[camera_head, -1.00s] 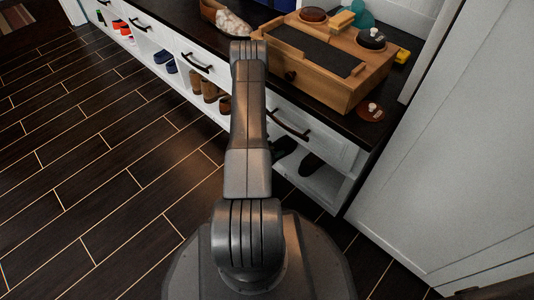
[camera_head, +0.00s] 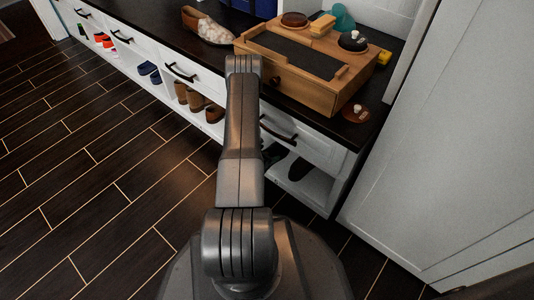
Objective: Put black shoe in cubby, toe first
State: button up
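A dark shoe (camera_head: 299,169) shows in the rightmost lower cubby (camera_head: 313,186) of the white bench. A second dark shape (camera_head: 272,153) shows left of it, partly behind my arm; I cannot tell if it is a shoe or part of my gripper. My arm rises through the middle of the view and bends down beyond its top end. My gripper is hidden behind the arm, so its fingers and anything in them cannot be seen.
A wooden shoe-care box (camera_head: 300,66) and a brown shoe with a pale, fluffy front (camera_head: 207,25) are on the dark benchtop. Brown shoes (camera_head: 188,97) and blue shoes (camera_head: 149,71) fill other cubbies. A white panel (camera_head: 440,150) stands at right. The floor (camera_head: 90,170) at left is clear.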

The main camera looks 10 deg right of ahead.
jog(key=shift+o, duration=0.4)
jog(key=p+v, duration=0.4)
jog(key=v, duration=0.8)
jog(key=shift+a+r+p, duration=0.1)
jog(key=shift+r+p, duration=0.05)
jog(key=shift+p, duration=0.2)
jog(key=shift+v, duration=0.8)
jog(key=b+x, duration=0.5)
jog(key=x, duration=0.8)
jog(key=shift+f, duration=0.35)
jog(key=shift+w+d+r, duration=0.2)
jog(key=shift+d+r, duration=0.05)
jog(key=shift+d, duration=0.1)
jog(key=shift+s+a+r, duration=0.2)
jog(key=shift+r, duration=0.45)
